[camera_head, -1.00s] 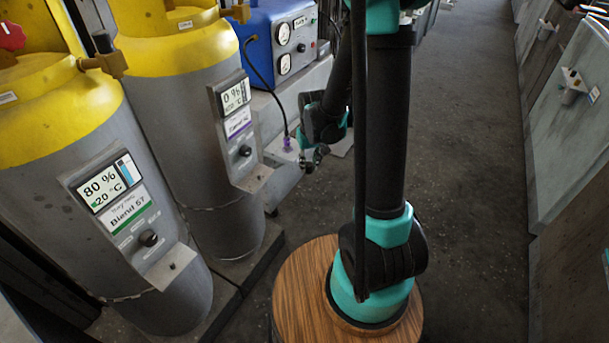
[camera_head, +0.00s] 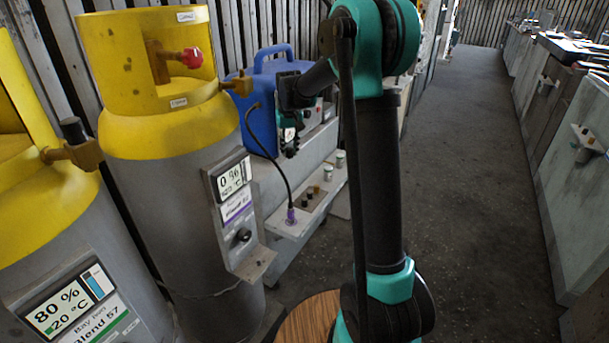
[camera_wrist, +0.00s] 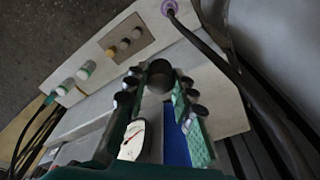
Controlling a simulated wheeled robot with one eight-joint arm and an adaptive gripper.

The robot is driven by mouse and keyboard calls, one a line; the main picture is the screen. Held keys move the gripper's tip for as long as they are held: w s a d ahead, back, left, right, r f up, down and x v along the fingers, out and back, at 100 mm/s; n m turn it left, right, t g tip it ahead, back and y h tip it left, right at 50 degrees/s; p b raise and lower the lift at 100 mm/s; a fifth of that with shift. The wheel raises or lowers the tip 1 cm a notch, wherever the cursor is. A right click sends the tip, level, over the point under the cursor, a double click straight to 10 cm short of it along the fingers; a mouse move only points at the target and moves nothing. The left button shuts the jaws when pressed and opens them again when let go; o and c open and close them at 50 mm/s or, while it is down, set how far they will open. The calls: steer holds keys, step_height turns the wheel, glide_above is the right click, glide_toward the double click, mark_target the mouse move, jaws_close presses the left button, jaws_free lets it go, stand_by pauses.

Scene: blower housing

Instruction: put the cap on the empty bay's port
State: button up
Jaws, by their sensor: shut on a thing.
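The grey cylinder with a yellow top (camera_head: 175,150) shows 0 % on its display (camera_head: 231,177). Its brass side port (camera_head: 240,84) points right, and I see no cap on it. My gripper (camera_head: 290,145) is to the right of and below this port, apart from it, in front of the blue unit. In the wrist view my gripper (camera_wrist: 160,82) is shut on a dark round piece, seemingly the cap (camera_wrist: 160,74). The cap cannot be made out in the head view. The left cylinder (camera_head: 95,215), showing 80 %, has a black cap on its brass port (camera_head: 85,153).
The blue unit (camera_head: 262,105) with gauges stands behind my gripper. A pale shelf (camera_head: 292,225) below carries small knobs, two small white canisters (camera_wrist: 76,78) and a purple plug (camera_head: 291,216) with a black hose. Open floor (camera_head: 460,150) lies to the right.

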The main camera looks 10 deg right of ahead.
steer(key=s+a+r+n, duration=0.1)
steer(key=s+a+r, duration=0.25)
steer(key=r, duration=0.65)
steer(key=s+a+r, duration=0.2)
steer(key=a+r, duration=0.2)
steer(key=r, duration=0.6)
steer(key=s+a+r+n, duration=0.15)
steer(key=a+r, duration=0.25)
steer(key=r, duration=0.6)
steer(key=s+r, duration=0.5)
steer(key=r, duration=0.2)
steer(key=s+a+r, duration=0.1)
steer(key=s+r, duration=0.2)
steer(key=shift+s+r, duration=0.25)
steer(key=shift+s, duration=0.05)
steer(key=shift+s+r, duration=0.3)
steer(key=shift+s, duration=0.05)
steer(key=shift+f, duration=2.15)
steer(key=shift+f, duration=1.45)
steer(key=o, duration=1)
